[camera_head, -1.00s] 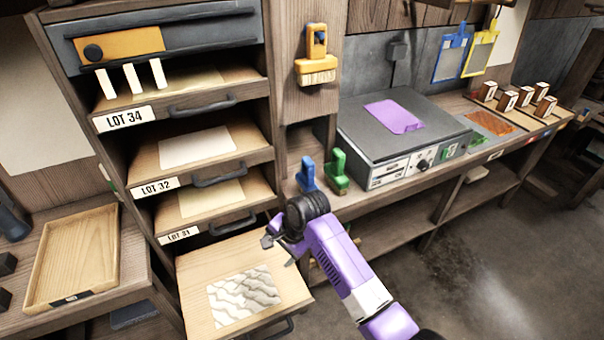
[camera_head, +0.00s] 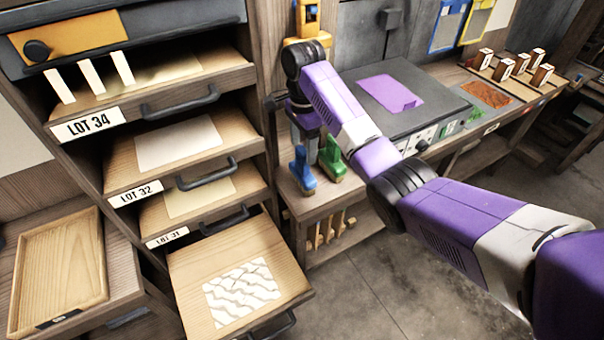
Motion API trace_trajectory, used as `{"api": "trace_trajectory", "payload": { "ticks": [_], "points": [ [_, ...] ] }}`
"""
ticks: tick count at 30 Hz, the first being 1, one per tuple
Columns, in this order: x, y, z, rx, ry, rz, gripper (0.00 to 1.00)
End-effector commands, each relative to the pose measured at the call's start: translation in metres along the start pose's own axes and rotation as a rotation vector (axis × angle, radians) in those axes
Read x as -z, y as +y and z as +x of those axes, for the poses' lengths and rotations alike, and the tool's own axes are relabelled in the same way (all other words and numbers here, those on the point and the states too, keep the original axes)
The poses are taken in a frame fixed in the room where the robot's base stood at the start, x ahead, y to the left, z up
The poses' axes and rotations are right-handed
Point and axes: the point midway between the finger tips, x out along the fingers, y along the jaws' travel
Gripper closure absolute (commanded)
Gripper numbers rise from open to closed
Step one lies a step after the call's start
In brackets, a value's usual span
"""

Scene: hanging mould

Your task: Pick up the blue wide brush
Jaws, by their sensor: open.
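The blue brush (camera_head: 302,172) stands upright on the near end of the bench, its handle up and its base down. A green brush (camera_head: 332,158) stands close to its right. My gripper (camera_head: 300,125) points downward above and slightly behind the blue brush's handle, apart from it. It is open and seems empty, but its fingers are small, dark and partly covered by my wrist.
A grey machine (camera_head: 385,125) with a purple sheet (camera_head: 390,92) stands to the right. At left, a cabinet has an open lower drawer (camera_head: 185,265) holding a patterned slab (camera_head: 242,291).

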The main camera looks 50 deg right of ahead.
Motion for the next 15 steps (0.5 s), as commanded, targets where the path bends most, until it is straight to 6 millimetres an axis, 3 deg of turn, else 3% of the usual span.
{"api": "trace_trajectory", "payload": {
  "ticks": [9,15],
  "points": [
    [-0.003,0.003,0.041,-0.002,0.001,-0.001,0.31],
    [-0.003,0.002,0.051,0.001,0.001,-0.001,0.31]
  ]
}}
